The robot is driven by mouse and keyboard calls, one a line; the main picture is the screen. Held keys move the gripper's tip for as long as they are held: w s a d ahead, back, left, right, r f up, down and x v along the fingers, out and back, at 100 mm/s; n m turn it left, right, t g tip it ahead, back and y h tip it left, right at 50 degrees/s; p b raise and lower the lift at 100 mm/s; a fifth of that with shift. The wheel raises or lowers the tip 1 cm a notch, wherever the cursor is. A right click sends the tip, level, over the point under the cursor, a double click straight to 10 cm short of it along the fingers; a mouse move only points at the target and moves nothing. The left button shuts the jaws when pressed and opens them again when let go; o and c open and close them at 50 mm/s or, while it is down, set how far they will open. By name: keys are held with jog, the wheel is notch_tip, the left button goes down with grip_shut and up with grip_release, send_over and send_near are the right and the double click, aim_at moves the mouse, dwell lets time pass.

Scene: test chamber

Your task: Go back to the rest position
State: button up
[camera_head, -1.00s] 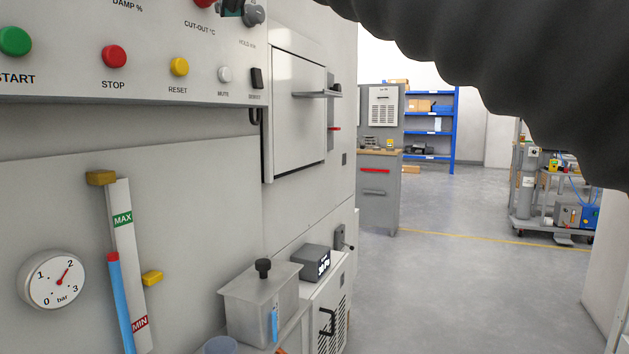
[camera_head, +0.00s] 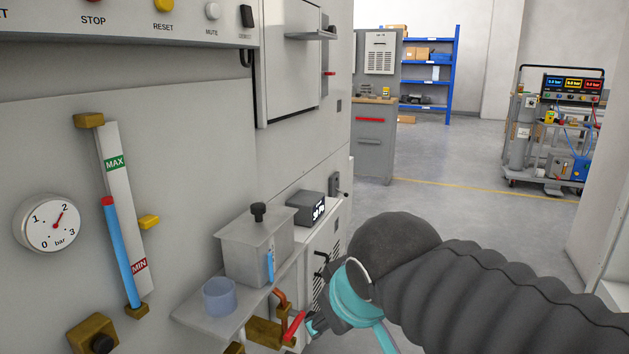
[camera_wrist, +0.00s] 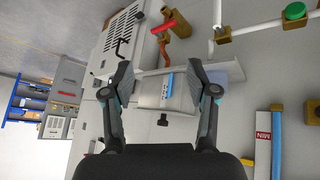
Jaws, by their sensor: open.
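My gripper (camera_wrist: 155,85) is open and empty in the wrist view. Its two fingers stand apart, with a grey lidded tank (camera_wrist: 150,92) showing beyond and between them. In the head view my gripper (camera_head: 316,324) is partly hidden by my wrist and sits low in the middle. It is just right of a red-handled valve (camera_head: 293,326) on brass pipework; I cannot tell how close they are.
The grey tank (camera_head: 252,248) and a blue cup (camera_head: 219,296) stand on a wall shelf (camera_head: 195,318). The panel holds a pressure gauge (camera_head: 50,223) and a blue level tube (camera_head: 122,255). A trolley (camera_head: 545,150) stands far right. Open floor (camera_head: 440,215) lies between.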

jog(key=s+d+f+m+h, duration=0.1)
jog(key=s+d+f+m, duration=0.2)
jog(key=d, duration=0.3)
jog(key=s+d+f+m+g+h, duration=0.1)
jog(key=s+d+f+m, duration=0.2)
jog(key=d+f, duration=0.3)
jog(key=shift+s+d+f, duration=0.25)
jog(key=shift+s+d, duration=0.1)
jog(key=shift+s, duration=0.2)
